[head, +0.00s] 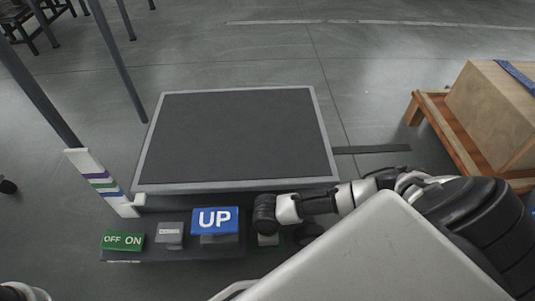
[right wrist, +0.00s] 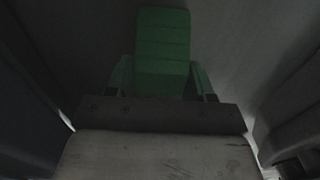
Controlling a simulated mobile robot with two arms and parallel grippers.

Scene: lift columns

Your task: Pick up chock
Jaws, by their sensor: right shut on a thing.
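My right gripper (head: 266,228) reaches in from the right in the head view, low over the right part of the control panel, pointing down. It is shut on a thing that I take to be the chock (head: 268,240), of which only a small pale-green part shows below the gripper. In the right wrist view a pale, worn surface (right wrist: 160,155) fills the bottom between the dark finger sides. Beyond it are a dark bolted bar (right wrist: 160,113) and a green ribbed piece (right wrist: 162,50). That view is dim, and I cannot tell whether the chock is clear of its support. My left gripper is out of view.
The panel carries a green OFF ON sign (head: 123,241), a grey part (head: 169,233) and a blue UP sign (head: 214,220). Behind it lies a dark lift platform (head: 235,140). A striped post (head: 103,182) stands left. A wooden crate (head: 492,115) sits on a pallet right.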

